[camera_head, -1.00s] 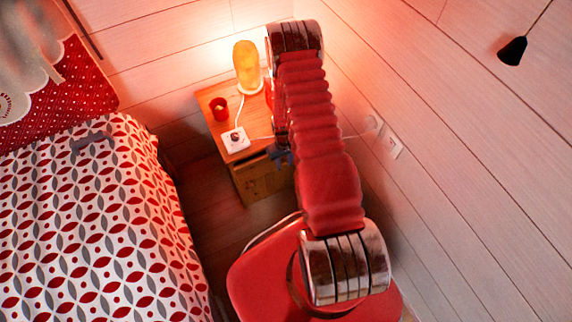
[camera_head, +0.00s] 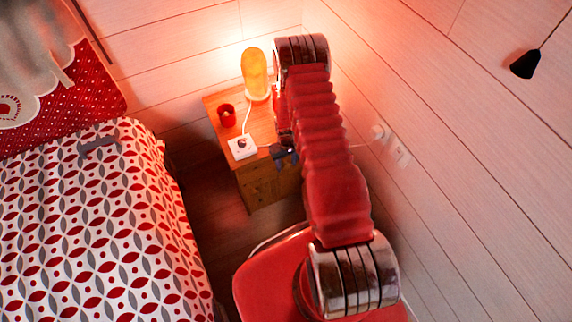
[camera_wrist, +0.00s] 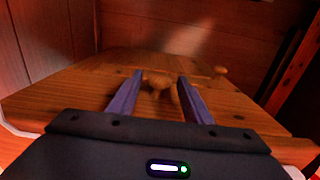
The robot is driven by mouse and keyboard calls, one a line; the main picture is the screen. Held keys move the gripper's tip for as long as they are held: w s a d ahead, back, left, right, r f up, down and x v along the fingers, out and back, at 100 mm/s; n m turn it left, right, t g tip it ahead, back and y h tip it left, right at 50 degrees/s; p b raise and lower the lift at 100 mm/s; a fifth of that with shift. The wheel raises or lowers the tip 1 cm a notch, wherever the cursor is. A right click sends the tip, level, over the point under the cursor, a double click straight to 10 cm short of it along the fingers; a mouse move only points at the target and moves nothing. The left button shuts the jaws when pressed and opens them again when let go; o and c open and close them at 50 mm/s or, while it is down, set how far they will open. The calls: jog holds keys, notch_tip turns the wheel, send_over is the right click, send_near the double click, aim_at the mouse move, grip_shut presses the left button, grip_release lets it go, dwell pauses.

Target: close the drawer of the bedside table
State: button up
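The wooden bedside table (camera_head: 211,104) stands against the back wall in the head view. My arm covers its right side, so I cannot tell there how far the drawer stands out. My gripper (camera_head: 285,156) is at the table's front edge. I cannot tell whether the fingers touch the wood.
A lit lamp (camera_head: 256,74), a red candle cup (camera_head: 227,115) and a white socket block (camera_head: 242,147) with a cord stand on the tabletop. The bed (camera_head: 90,220) is at left, the plank wall (camera_head: 470,170) at right. A strip of floor (camera_head: 212,222) is clear between bed and table.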

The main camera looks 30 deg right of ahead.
jog(key=shift+o, duration=0.2)
jog(key=shift+r, duration=0.1)
notch_tip(320, 180, up, 14)
jog(key=shift+f, duration=0.25)
dwell(0.6)
dwell(0.3)
jog(key=s+a+r+t, duration=0.2)
jog(key=s+a+r, duration=0.3)
jog(key=r, duration=1)
jog(key=s+a+r+t, duration=0.1)
jog(key=s+a+r, duration=0.4)
jog(key=s+r, duration=0.5)
jog(key=s+a+r+t, duration=0.2)
jog(key=s+a+r, duration=0.3)
jog(key=r, duration=1.6)
jog(key=s, duration=0.3)
jog(key=shift+a+t, duration=0.3)
jog(key=shift+a, duration=0.1)
jog(key=shift+w, duration=0.1)
